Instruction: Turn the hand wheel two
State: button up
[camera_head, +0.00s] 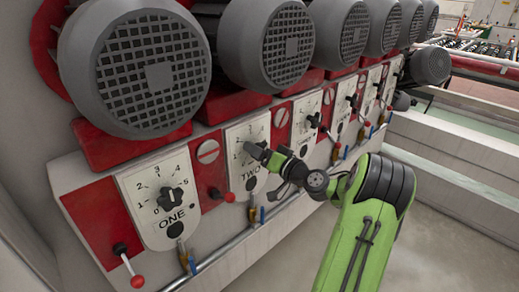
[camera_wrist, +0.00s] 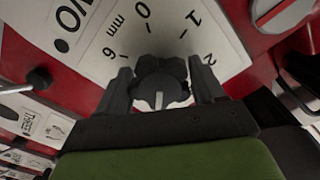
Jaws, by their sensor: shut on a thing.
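The hand wheel two is a black lobed knob (camera_wrist: 160,84) with a pale pointer line, on a white numbered dial plate (camera_wrist: 108,35) in the wrist view. The plate marked TWO also shows in the head view (camera_head: 238,141). My gripper (camera_wrist: 160,88) has its two dark fingers on either side of the knob and is shut on it. In the head view my gripper (camera_head: 256,152) reaches the TWO plate from the right and hides the knob there. The dial numbers 0, 1, 2 and 6 show around the knob in the wrist view.
The ONE dial plate (camera_head: 160,198) with its black knob is to the left. Large grey motors (camera_head: 138,66) overhang the dials. A pipe (camera_head: 235,243) runs along the panel's lower edge.

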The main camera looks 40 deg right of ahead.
jog(key=m+p, duration=0.2)
jog(key=m, duration=0.3)
jog(key=shift+r+p, duration=0.15)
jog(key=shift+p, duration=0.2)
jog(key=shift+m+p, duration=1.3)
jog(key=shift+m, duration=1)
jog(key=o, duration=1)
jog(key=s+b, duration=0.1)
jog(key=s, duration=1.5)
jog(key=shift+d+f, duration=0.2)
jog(key=shift+d, duration=0.05)
jog(key=shift+w, duration=0.1)
